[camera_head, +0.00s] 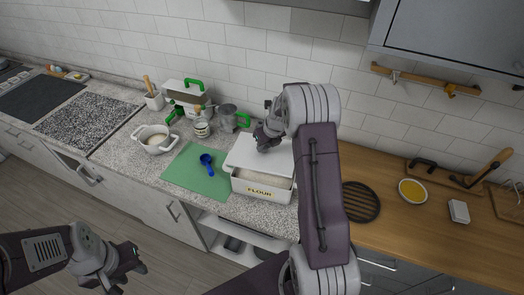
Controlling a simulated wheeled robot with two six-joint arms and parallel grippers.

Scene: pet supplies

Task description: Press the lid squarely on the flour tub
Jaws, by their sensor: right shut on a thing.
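The white flour tub (262,191), marked FLOUR, stands on the counter right of the green mat. Its white lid (243,155) lies over the tub's back part, set back from the front rim. Pale flour shows in the open strip at the front. Whether the lid touches the rim I cannot tell. My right gripper (265,143) is shut on the lid at its top; the grip point is partly hidden by my arm, which also covers the tub's right side. My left gripper (135,260) is empty, low at the front left, away from the counter, its fingers apart.
A green mat (190,180) with a blue scoop (207,162) lies left of the tub. A white bowl (153,140), a metal sifter (228,117) and a small jar (201,127) stand behind. A black trivet (361,203) and a yellow-filled bowl (411,190) are at right.

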